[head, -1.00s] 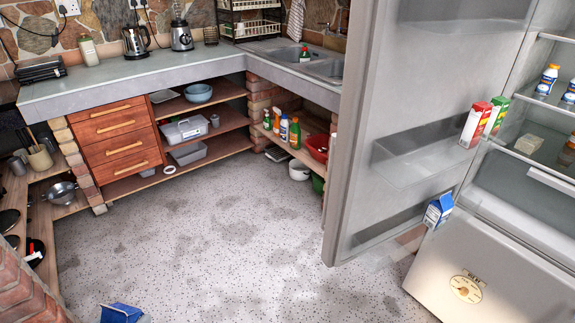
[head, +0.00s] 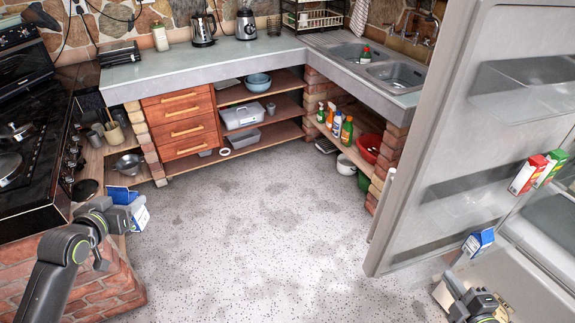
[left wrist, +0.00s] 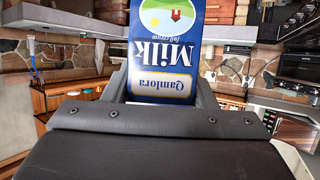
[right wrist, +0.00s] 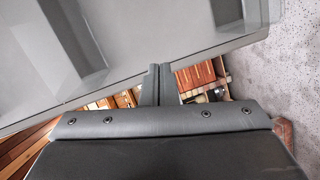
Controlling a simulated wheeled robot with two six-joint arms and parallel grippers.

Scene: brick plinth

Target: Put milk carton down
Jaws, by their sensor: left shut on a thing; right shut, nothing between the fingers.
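My left gripper (head: 122,215) is shut on a blue and white milk carton (head: 141,218), in the air at the lower left of the head view, near the stove side. In the left wrist view the milk carton (left wrist: 166,50) sits between the fingers, its "Milk" label upside down in the picture. My right gripper (head: 452,288) is shut and empty by the open fridge at the lower right. In the right wrist view its fingertips (right wrist: 161,72) meet, with nothing between them. A second blue and white carton (head: 477,242) stands in the low fridge door shelf.
A grey counter (head: 225,66) runs along the back, with a kettle (head: 203,30) and blender (head: 246,25). A black stove (head: 35,160) stands left above a brick plinth (head: 110,275). The open fridge door (head: 440,130) blocks the right. The speckled floor (head: 260,220) between is clear.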

